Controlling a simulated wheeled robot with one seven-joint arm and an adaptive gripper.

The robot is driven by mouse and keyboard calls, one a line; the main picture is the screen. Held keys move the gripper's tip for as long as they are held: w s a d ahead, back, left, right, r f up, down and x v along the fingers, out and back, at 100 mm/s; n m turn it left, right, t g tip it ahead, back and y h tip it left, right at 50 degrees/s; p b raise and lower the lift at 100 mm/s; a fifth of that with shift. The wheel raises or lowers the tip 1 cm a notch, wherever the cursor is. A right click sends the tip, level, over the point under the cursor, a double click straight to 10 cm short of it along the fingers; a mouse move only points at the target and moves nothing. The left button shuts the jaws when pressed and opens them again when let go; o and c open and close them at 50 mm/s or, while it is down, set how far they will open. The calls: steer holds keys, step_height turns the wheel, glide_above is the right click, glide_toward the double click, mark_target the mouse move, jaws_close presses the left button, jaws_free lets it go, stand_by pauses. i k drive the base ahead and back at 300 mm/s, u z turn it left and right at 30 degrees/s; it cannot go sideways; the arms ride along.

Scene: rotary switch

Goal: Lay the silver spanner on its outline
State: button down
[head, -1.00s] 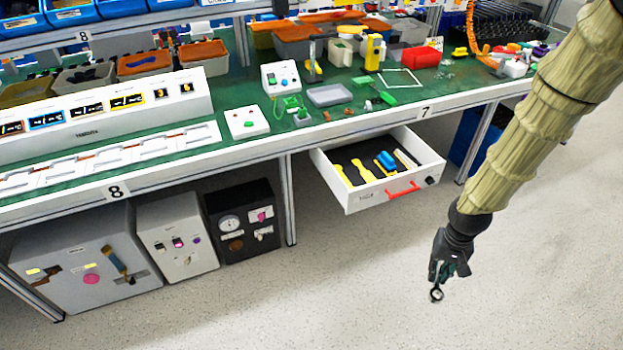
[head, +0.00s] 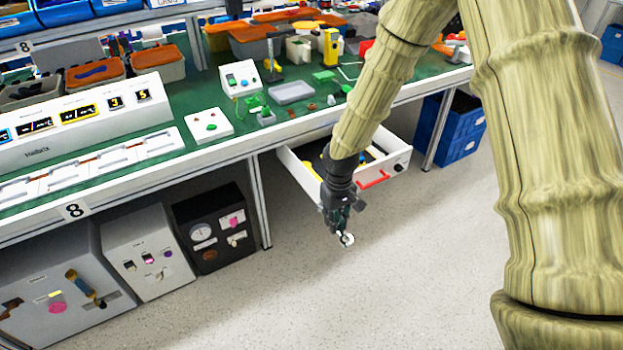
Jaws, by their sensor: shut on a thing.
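My gripper (head: 342,224) hangs in front of the open white drawer (head: 395,170), below the bench edge and above the floor. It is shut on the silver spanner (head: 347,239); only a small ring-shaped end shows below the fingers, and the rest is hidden. The drawer has a dark lining with yellow and blue things in it. My arm covers much of the drawer's inside. I cannot make out a spanner outline there.
The green bench top (head: 225,155) above the drawer holds a grey tray (head: 291,93) and a white box with a green button (head: 208,125). Dark and grey cabinets stand under the bench at left, blue crates (head: 462,130) at right. The floor in front is clear.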

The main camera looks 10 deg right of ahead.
mark_target(314, 175)
steer(key=i, duration=1)
